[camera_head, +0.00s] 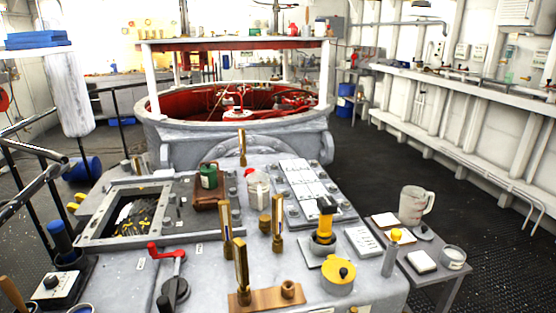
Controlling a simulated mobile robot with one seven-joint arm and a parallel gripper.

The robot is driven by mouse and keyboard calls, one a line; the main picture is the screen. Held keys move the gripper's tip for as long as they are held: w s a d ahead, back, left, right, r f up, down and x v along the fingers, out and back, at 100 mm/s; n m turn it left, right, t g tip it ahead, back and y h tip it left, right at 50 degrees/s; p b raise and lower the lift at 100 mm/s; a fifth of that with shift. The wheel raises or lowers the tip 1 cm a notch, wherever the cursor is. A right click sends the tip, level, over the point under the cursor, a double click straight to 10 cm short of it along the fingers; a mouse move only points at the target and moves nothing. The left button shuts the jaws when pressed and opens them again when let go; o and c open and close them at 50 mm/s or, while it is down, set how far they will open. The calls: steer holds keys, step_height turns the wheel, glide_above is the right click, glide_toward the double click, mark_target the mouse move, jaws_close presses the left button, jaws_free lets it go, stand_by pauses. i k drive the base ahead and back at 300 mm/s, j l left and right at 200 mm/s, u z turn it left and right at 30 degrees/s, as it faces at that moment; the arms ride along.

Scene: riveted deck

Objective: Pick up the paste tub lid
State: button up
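A squat round tub (337,284) stands near the front right of the grey console. A yellow lid with a small dark knob (340,271) sits on top of it; this looks like the paste tub lid, though no label is readable. My gripper is not in view.
A brass-and-wood stand (266,297) is left of the tub; a black-and-yellow handled tool (325,220) stands behind it. A yellow-topped post (392,253) is to its right. A side table holds a grey mug (415,205) and a round dish (452,258). Dark floor lies open right.

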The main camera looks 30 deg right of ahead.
mark_target(423, 232)
steer(key=z, duration=1.85)
